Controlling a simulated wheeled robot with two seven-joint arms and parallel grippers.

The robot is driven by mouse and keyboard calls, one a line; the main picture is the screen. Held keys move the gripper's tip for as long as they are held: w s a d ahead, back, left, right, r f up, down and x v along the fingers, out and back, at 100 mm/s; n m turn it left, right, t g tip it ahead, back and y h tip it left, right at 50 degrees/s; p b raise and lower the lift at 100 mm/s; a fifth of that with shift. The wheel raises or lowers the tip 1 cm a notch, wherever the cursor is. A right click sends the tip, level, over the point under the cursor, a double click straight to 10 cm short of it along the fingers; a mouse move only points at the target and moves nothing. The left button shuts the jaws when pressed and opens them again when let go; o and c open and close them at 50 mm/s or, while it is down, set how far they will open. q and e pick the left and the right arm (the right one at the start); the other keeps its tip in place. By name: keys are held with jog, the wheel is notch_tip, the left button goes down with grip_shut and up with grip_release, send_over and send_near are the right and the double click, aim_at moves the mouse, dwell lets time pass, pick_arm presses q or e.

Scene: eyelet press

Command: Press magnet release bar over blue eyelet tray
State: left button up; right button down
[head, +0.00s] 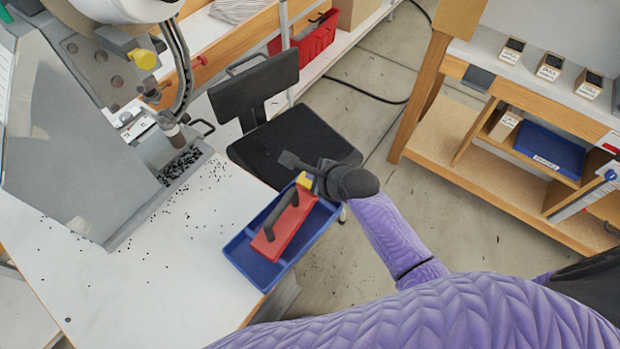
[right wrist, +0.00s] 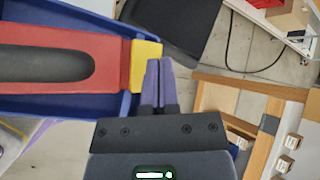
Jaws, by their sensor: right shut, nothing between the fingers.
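The blue eyelet tray (head: 241,254) sits at the right edge of the white table. The red magnet bar (head: 283,232) with its black handle (head: 276,215) lies in or over the tray; I cannot tell whether it touches the tray floor. Its yellow release end (head: 304,181) points toward the chair. My right gripper (head: 290,160) is shut and empty beside that end. In the right wrist view, the closed fingertips (right wrist: 158,68) are right against or just beside the yellow end (right wrist: 146,66); contact is unclear. My left gripper is not in view.
A grey press (head: 60,130) with a metal bin of black eyelets (head: 180,160) stands on the left. Loose eyelets are scattered over the white table (head: 150,290). A black chair (head: 290,145) stands behind the tray. A wooden shelf unit (head: 480,170) is on the right.

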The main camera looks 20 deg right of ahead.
jog(key=shift+f, duration=0.3)
jog(key=shift+f, duration=0.3)
dwell(0.4)
jog(key=shift+f+b, duration=0.5)
jog(key=shift+b, duration=0.05)
dwell(0.5)
jog(key=shift+r+p, duration=1.25)
jog(key=shift+p, duration=0.15)
notch_tip(320, 180, up, 5)
jog(key=p, duration=0.6)
jog(key=shift+r, duration=0.1)
